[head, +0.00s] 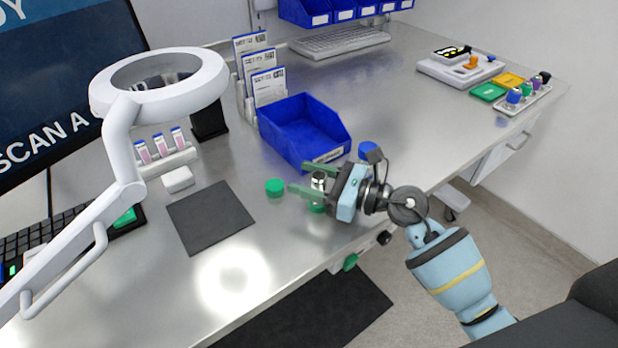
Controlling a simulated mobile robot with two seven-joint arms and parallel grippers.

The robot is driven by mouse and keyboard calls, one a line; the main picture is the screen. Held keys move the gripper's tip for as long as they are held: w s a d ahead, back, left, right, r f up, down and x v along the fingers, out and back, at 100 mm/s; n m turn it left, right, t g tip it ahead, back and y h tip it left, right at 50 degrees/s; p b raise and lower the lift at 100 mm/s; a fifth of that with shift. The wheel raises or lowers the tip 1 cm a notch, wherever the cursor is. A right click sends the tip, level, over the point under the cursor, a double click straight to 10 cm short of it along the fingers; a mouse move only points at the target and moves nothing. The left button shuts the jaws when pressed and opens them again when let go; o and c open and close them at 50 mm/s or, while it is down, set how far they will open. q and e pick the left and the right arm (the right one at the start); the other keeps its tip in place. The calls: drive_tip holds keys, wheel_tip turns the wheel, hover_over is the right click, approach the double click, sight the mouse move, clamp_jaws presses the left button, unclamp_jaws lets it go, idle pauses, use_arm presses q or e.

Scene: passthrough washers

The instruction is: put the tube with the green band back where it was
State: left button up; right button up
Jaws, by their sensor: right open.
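My right gripper (304,184) reaches in from the right over the steel bench, its greenish fingers apart and pointing left. A small silver-topped cylinder (319,180) stands at the fingers, with green (316,208) showing low beneath them. It may be the tube with the green band, but the fingers partly cover it. I cannot tell whether they touch it. A short green round piece (275,187) sits on the bench just left of the fingertips. At the far right, a rack (526,107) holds small pieces with blue, green, purple and black tops. My left gripper is not in view.
A blue bin (306,135) stands behind my right gripper, with a blue piece (368,151) close by. A dark mat (211,217) lies to the left. A white magnifier lamp (125,115) rises at the left near pink-marked tubes (160,147).

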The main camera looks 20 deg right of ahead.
drive_tip(key=b+v, duration=0.2)
drive_tip(key=v, duration=0.9)
drive_tip(key=shift+s+d, duration=0.1)
drive_tip(key=shift+d, duration=0.15)
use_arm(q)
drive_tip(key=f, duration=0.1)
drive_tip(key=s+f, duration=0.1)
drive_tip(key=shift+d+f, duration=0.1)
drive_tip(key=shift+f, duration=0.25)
use_arm(e)
drive_tip(key=shift+s+d+r, duration=0.2)
